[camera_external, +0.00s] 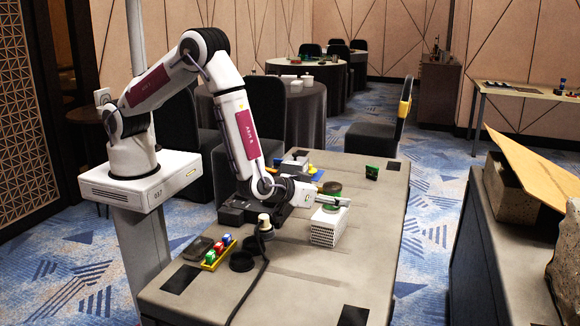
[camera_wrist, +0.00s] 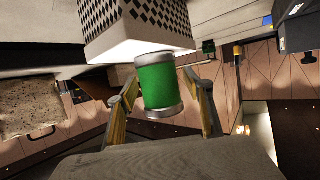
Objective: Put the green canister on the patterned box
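The green canister (camera_wrist: 159,82), with grey end rims, sits between the two fingers of my gripper (camera_wrist: 161,84) in the wrist view. The white patterned box (camera_wrist: 127,22) is at the top of that view, which looks turned upside down. In the external view my gripper (camera_external: 332,200) is level over the patterned box (camera_external: 325,228), with the upright canister (camera_external: 332,187) in it, partly hidden by the fingers. The canister's base is at or just above the box top; I cannot tell whether they touch.
On the table (camera_external: 290,283) a yellow tray (camera_external: 218,253) of small coloured blocks and dark round pieces (camera_external: 242,261) lie left of the box. A small green object (camera_external: 372,172) stands at the back right. The table's right and front parts are mostly clear.

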